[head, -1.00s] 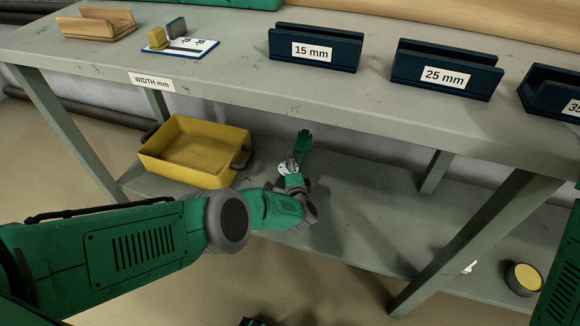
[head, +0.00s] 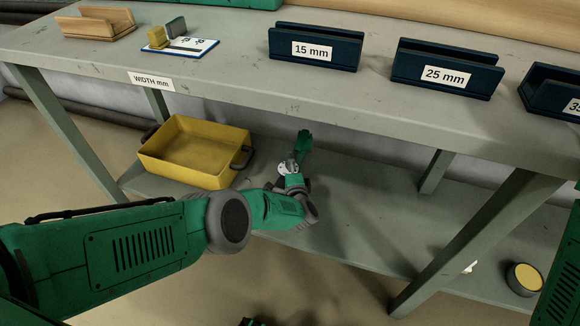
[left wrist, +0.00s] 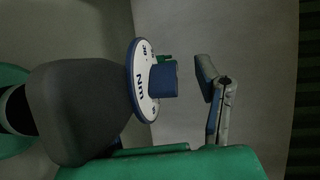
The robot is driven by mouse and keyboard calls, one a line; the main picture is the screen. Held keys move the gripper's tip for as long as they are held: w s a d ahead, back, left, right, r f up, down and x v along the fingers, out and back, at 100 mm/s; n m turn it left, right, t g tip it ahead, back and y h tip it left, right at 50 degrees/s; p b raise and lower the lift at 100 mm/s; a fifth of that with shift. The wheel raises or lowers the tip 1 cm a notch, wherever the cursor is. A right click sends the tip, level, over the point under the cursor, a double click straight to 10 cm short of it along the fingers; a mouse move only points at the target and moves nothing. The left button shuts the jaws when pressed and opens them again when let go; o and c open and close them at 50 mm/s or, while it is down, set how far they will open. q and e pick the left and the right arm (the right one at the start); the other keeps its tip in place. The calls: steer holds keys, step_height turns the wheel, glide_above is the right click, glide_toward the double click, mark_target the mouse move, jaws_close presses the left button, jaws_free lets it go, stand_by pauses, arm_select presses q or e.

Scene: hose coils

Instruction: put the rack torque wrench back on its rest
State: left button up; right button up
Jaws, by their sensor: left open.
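In the head view, my left gripper (head: 303,140) is low, in front of the bench's lower shelf, and small. I cannot make out the wrench or its rest there. My right gripper is out of view.
The grey bench (head: 225,85) holds blue holders labelled 15 mm (head: 315,48) and 25 mm (head: 447,69), a wooden holder (head: 97,23) and a small white board (head: 190,50) with blocks. A yellow bin (head: 190,150) and a round tin (head: 524,279) are below. Bench legs (head: 470,240) flank the shelf.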

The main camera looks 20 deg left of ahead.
arm_select(q)
steer(key=shift+r, duration=0.1)
stand_by(0.7)
steer(key=shift+r+p, duration=0.5)
steer(key=shift+p, duration=0.05)
steer(key=shift+f, duration=0.1)
steer(key=shift+f, duration=0.15)
steer(key=shift+f+b, duration=0.35)
steer(key=shift+b, duration=0.25)
steer(key=shift+r, duration=0.15)
steer(key=shift+r+p, duration=0.45)
steer(key=shift+p, duration=0.05)
steer(key=shift+f, duration=0.1)
